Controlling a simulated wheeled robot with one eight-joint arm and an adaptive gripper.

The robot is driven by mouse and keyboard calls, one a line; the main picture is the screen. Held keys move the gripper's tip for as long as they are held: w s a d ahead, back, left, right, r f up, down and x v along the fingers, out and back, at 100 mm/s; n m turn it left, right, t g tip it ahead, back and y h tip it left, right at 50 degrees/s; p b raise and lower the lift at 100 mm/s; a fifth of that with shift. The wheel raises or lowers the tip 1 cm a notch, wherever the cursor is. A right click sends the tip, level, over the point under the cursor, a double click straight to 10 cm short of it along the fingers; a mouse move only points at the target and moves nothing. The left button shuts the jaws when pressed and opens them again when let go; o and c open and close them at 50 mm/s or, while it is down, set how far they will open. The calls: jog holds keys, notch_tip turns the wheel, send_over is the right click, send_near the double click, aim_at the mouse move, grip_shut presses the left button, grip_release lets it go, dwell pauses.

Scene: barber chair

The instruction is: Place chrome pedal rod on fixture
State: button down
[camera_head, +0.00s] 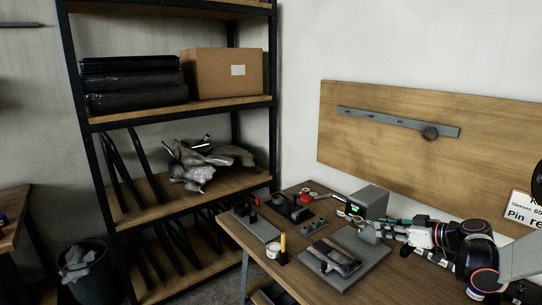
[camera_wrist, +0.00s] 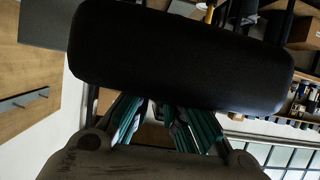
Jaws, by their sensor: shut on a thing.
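My gripper (camera_head: 378,229) reaches in from the right over the workbench. Its teal fingers are closed together at a small grey rounded piece (camera_head: 367,236) beside the grey box. I cannot tell for sure that this piece is the chrome pedal rod. Which item is the fixture is unclear.
A grey box (camera_head: 370,199) stands behind the fingertips. Several small black parts (camera_head: 290,209), a smaller grey plate (camera_head: 262,229) and a white cup (camera_head: 272,251) occupy the left of the bench. A shelf rack (camera_head: 180,109) stands at the left, a wooden board (camera_head: 440,160) behind.

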jog(key=s+a+m+t+h, duration=0.1)
jog(key=s+a, duration=0.3)
jog(key=a, duration=0.4)
jog(key=s+a+m+t+h, duration=0.1)
jog(key=s+a+m+h, duration=0.2)
jog(key=a, duration=0.4)
jog(key=shift+s+a+r, duration=0.4)
jog(key=shift+s, duration=0.4)
